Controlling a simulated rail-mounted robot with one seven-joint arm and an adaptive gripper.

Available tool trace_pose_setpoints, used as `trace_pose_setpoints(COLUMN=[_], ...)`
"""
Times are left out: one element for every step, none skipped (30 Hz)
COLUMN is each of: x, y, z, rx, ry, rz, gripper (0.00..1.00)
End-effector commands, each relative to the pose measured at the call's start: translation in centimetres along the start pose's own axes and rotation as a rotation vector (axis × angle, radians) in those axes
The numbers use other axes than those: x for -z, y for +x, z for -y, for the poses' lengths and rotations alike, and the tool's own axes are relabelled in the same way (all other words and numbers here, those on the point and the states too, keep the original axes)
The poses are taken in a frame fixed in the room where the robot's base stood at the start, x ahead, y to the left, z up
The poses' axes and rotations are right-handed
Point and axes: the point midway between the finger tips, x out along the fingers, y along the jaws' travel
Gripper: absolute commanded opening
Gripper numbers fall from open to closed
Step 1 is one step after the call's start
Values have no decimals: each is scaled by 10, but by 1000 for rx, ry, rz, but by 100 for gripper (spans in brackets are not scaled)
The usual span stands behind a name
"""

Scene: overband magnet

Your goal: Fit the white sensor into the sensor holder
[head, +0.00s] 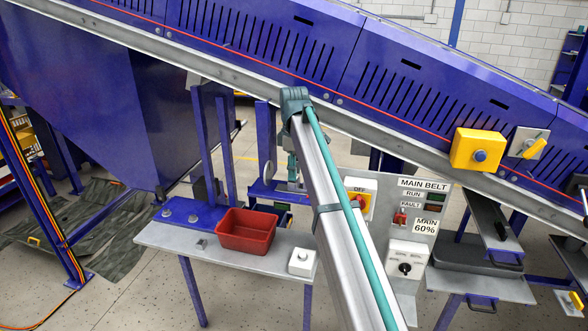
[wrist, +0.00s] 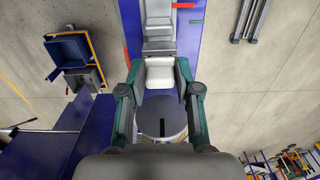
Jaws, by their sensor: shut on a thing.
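In the wrist view my gripper (wrist: 160,75) is shut on the white sensor (wrist: 160,73), a pale block held between the two fingertips. Just beyond it, a grey stepped bracket (wrist: 158,35), which looks like the sensor holder, sits on a blue beam (wrist: 186,45). The sensor appears right at the bracket's near end; I cannot tell whether they touch. A round grey part (wrist: 162,118) shows below, between the fingers. In the head view my arm hides most of the gripper and the sensor.
A red bin (head: 246,231) and a white button box (head: 302,261) stand on a grey table (head: 220,256). A switch panel marked MAIN BELT (head: 424,183) stands right of my arm. The sloping blue conveyor (head: 290,50) crosses above and behind.

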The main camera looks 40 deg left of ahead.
Motion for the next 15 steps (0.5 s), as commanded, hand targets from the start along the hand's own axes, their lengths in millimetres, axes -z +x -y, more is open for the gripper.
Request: trace_pose_setpoints(x=[0, 0, 0, 0, 0, 0, 0, 0, 0, 0, 0, 0, 0, 0, 0], y=[2, 2, 3, 3, 4, 4, 4, 5, 5, 5, 5, 5, 5, 5, 5], z=[0, 0, 0, 0, 0, 0, 0, 0, 0, 0, 0, 0, 0, 0, 0], rx=[0, 0, 0, 0, 0, 0, 0, 0, 0, 0, 0, 0, 0, 0, 0], ry=[0, 0, 0, 0, 0, 0, 0, 0, 0, 0, 0, 0, 0, 0, 0], rz=[0, 0, 0, 0, 0, 0, 0, 0, 0, 0, 0, 0, 0, 0, 0], gripper=[0, 0, 0, 0, 0, 0, 0, 0, 36, 41, 46, 52, 57, 62, 62])
